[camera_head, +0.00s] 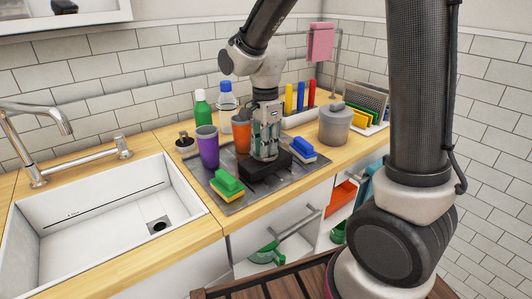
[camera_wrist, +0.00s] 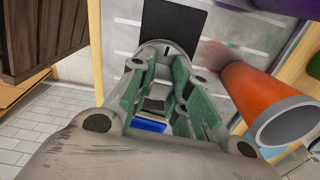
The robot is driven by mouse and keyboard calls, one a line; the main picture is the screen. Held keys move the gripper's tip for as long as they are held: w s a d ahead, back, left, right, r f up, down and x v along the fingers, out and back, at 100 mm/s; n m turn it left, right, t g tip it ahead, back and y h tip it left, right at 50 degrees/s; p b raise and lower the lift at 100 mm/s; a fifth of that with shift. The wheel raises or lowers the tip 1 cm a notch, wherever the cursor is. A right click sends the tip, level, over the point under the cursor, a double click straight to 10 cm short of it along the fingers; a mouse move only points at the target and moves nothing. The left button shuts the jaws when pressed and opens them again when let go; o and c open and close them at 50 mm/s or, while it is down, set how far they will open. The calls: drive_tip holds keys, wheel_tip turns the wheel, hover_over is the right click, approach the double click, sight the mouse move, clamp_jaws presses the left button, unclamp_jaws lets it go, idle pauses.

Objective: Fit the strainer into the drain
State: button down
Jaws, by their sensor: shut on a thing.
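The white sink (camera_head: 95,225) is at the left, with its drain (camera_head: 157,226) a small dark opening in the basin floor. My gripper (camera_head: 265,143) points down over the grey tray on the counter, well to the right of the sink. It is shut on a small grey round piece, which appears to be the strainer (camera_wrist: 160,48). This piece sits between the green-grey fingers in the wrist view. It is close over a black block (camera_head: 262,165) on the tray; I cannot tell whether they touch. The fingers hide part of it.
Bottles stand behind. A grey canister (camera_head: 335,124) is at the right. The tap (camera_head: 60,125) reaches over the sink, which is empty.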

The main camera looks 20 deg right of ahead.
drive_tip(key=shift+r, duration=0.1)
drive_tip(key=shift+r, duration=2.4)
drive_tip(key=shift+s, duration=0.1)
